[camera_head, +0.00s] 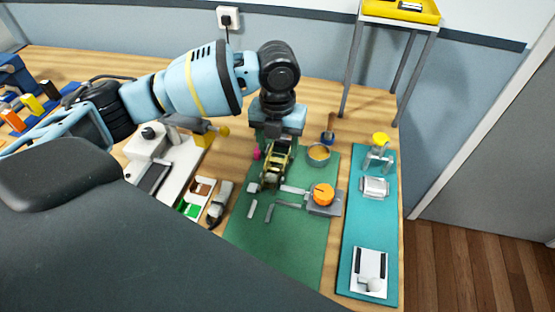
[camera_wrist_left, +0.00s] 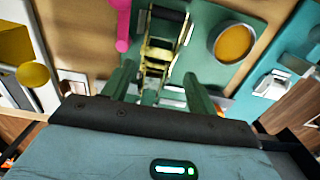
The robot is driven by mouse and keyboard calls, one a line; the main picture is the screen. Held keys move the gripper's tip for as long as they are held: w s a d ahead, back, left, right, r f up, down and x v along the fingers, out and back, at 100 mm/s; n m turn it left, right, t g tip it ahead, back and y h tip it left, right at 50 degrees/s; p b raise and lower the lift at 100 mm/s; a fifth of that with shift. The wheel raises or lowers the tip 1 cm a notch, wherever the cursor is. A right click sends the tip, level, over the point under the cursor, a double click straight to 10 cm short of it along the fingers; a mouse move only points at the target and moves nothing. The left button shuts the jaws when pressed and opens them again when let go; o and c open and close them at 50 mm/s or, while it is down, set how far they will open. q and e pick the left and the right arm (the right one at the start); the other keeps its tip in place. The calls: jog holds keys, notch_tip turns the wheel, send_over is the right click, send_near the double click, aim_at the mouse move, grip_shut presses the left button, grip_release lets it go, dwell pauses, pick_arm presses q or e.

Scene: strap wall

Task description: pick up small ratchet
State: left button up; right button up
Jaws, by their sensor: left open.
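The small ratchet (camera_head: 276,167) is a yellowish metal buckle with dark parts, lying at the upper left of the green mat (camera_head: 285,245). My left gripper (camera_head: 273,143) points down over its far end. In the left wrist view the ratchet (camera_wrist_left: 157,45) stands beyond and between the two green fingertips of my left gripper (camera_wrist_left: 158,85). The fingers are apart with nothing clamped between them. Whether they touch the ratchet I cannot tell. My right gripper is not in view.
A cup with orange contents (camera_head: 319,154) stands right of the ratchet, and a pink piece (camera_head: 256,153) lies left. An orange knob (camera_head: 323,194) and grey metal bars are nearer. A teal mat (camera_head: 369,225) lies right; a white machine (camera_head: 160,160) stands left.

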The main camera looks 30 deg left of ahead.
aim_at(276, 161)
pick_arm(q)
jog(key=shift+s+a+f, duration=0.1)
jog(key=shift+s+f, duration=0.1)
jog(key=shift+f, duration=1.1)
jog(key=shift+s+f, duration=0.15)
jog(key=shift+f, duration=1.1)
jog(key=c, duration=0.9)
